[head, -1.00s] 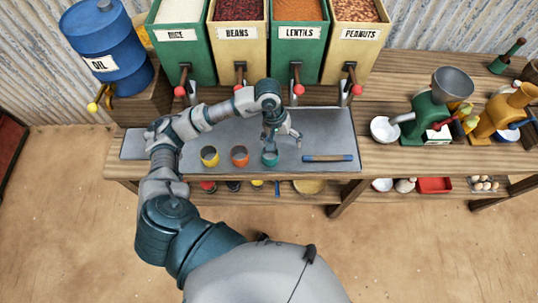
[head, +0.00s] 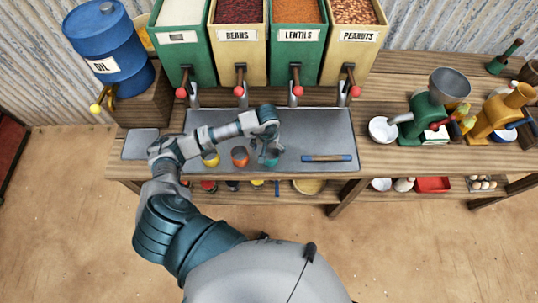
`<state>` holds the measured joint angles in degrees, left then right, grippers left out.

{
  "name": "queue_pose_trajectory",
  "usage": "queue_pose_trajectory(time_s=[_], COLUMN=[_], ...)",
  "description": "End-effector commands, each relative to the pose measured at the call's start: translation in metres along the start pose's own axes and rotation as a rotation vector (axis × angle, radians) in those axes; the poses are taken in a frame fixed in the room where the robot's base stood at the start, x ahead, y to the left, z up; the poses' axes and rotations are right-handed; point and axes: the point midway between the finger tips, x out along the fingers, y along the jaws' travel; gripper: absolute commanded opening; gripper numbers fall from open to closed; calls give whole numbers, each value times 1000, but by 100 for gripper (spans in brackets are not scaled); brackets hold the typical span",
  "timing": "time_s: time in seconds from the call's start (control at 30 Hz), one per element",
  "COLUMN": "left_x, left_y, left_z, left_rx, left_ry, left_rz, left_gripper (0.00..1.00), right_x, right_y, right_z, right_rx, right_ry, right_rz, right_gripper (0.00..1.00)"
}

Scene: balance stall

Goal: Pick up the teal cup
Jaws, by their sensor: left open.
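The teal cup (head: 271,158) stands on the grey metal tray (head: 330,128) at the right end of a row of cups. An orange cup (head: 240,157) and a yellow cup (head: 210,159) stand to its left, partly covered by my left arm. My left gripper (head: 270,149) is open and points down at the teal cup. Its fingers overlap the cup's upper part in this view. I cannot tell whether they touch it. My right gripper is not in view.
A blue-handled stick (head: 327,158) lies on the tray to the right. Several labelled bins with red-knobbed levers, such as the lentils bin (head: 298,40), stand behind. A blue oil drum (head: 107,45) is at back left. A white bowl (head: 382,130) stands at right.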

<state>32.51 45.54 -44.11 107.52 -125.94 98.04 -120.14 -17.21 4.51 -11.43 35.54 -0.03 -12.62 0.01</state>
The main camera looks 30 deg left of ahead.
Motion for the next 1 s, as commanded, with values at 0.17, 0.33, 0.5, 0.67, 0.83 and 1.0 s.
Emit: queue_pose_trajectory(time_s=[0.17,0.33,0.5,0.67,0.83,1.0], left_x=[27,40,41,40,41,40], left_y=[7,5,4,4,4,5], left_z=[1,0,0,0,0,0], left_rx=[-1,-2,-1,-1,-2,-2], left_ry=[-4,0,0,0,0,0], left_rz=[2,3,3,3,3,2], left_gripper=[96,96,96,61,31,31], right_x=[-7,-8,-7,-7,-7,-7], right_y=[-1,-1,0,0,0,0], right_z=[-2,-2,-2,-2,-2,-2], right_rx=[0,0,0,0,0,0], right_ry=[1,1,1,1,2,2], right_rz=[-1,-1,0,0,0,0], right_gripper=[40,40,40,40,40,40])
